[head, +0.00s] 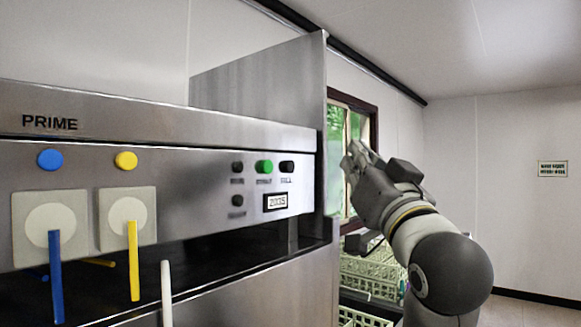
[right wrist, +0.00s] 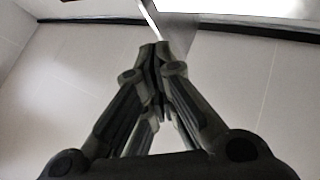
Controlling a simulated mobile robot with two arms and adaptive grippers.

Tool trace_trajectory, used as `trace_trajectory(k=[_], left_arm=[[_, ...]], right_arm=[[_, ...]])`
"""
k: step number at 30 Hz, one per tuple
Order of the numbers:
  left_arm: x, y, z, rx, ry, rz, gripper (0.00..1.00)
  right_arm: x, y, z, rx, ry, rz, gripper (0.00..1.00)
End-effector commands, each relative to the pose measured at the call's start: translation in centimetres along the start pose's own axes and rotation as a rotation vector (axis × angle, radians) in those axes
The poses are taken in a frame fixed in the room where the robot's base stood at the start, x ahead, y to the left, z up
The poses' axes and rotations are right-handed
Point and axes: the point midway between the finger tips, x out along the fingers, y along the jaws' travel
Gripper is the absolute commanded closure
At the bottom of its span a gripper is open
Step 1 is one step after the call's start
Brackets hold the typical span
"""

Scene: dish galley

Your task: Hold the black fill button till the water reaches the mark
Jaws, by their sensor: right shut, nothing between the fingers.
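The black fill button (head: 287,167) is the rightmost of the row on the steel machine's front panel (head: 220,180), and nothing covers it. My right gripper (head: 352,158) is to the right of the panel, in front of the window, apart from the button. In the right wrist view its fingers (right wrist: 155,50) are shut together with nothing between them. A steel edge and wall show beyond them. No water and no fill mark can be made out in either view. My left gripper is not in view.
A green button (head: 264,167) sits left of the fill button, with other black buttons and a small display (head: 277,202) nearby. Pale green racks (head: 370,270) stand beyond the machine's right end.

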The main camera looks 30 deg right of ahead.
Motion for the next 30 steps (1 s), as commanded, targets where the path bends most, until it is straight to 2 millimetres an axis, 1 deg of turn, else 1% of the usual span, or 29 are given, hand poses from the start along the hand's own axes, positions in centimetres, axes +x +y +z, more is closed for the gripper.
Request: trace_trajectory(k=[1,3,7,11,19,24,30], left_arm=[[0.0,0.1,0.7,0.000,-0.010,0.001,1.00],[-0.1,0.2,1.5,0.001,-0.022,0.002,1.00],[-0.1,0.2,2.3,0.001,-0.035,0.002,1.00],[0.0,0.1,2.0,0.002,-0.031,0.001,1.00],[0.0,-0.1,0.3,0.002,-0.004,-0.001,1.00],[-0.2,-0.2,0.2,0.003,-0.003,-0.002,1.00],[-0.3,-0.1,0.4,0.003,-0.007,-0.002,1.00]], right_arm=[[0.0,0.0,0.1,-0.001,-0.001,0.000,1.00],[0.0,0.0,0.1,-0.001,-0.002,0.000,1.00],[0.2,-0.2,0.3,-0.001,-0.004,-0.001,1.00],[1.0,-0.7,0.8,0.000,-0.005,-0.001,1.00],[3.6,-2.6,2.8,-0.001,-0.006,-0.001,1.00],[5.1,-3.7,3.8,0.000,-0.006,0.000,1.00],[6.0,-4.4,4.5,-0.001,-0.004,0.000,1.00]])
